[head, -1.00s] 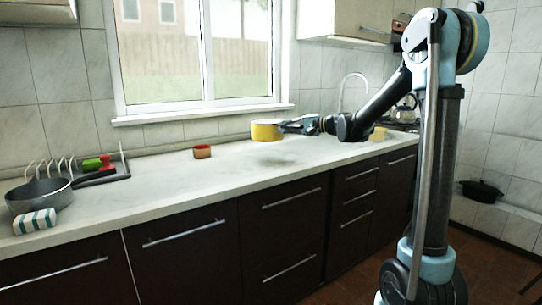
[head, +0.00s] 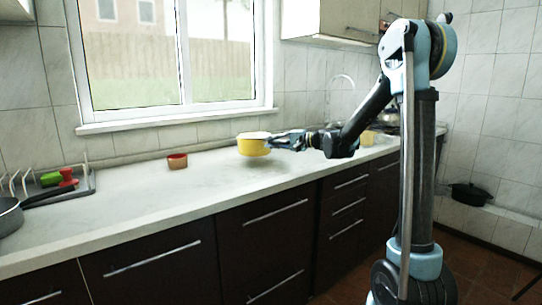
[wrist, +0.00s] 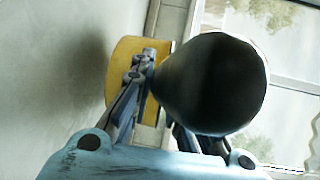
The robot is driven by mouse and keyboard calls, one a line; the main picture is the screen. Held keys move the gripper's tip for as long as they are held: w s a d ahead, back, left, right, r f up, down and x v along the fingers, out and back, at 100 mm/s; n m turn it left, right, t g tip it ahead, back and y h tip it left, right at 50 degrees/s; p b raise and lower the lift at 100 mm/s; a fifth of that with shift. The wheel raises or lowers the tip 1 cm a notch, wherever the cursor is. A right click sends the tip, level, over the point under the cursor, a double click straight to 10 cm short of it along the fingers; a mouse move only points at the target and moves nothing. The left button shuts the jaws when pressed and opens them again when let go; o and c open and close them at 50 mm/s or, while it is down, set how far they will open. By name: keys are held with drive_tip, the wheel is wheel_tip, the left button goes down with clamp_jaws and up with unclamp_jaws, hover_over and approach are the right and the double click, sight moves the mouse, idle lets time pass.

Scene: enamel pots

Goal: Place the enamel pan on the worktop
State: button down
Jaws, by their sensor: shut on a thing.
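The yellow enamel pan (head: 252,146) is held at the end of my arm, over the middle of the pale worktop (head: 130,208). My gripper (head: 276,141) is shut on the pan's right side in the head view. In the wrist view the yellow pan (wrist: 122,72) shows behind my gripper (wrist: 145,75). A large dark round shape (wrist: 208,84) hides part of the pan there; I cannot tell what it is. A faint shadow lies on the worktop below the pan, which appears to be slightly above the surface.
A small red-brown bowl (head: 178,162) stands left of the pan. A yellow thing (head: 367,138) stands behind my arm at right. The worktop's front is clear.

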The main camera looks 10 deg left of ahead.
drive_tip(key=shift+s+f, duration=0.1)
drive_tip(key=shift+f, duration=2.15)
drive_tip(key=c, duration=1.5)
unclamp_jaws()
drive_tip(key=shift+f, duration=0.1)
drive_tip(key=shift+c, duration=0.2)
drive_tip(key=d, duration=0.4)
drive_tip(key=s+d+r, duration=0.1)
drive_tip(key=d, duration=0.6)
drive_tip(key=shift+s+d+r, duration=0.35)
drive_tip(key=shift+s, duration=0.05)
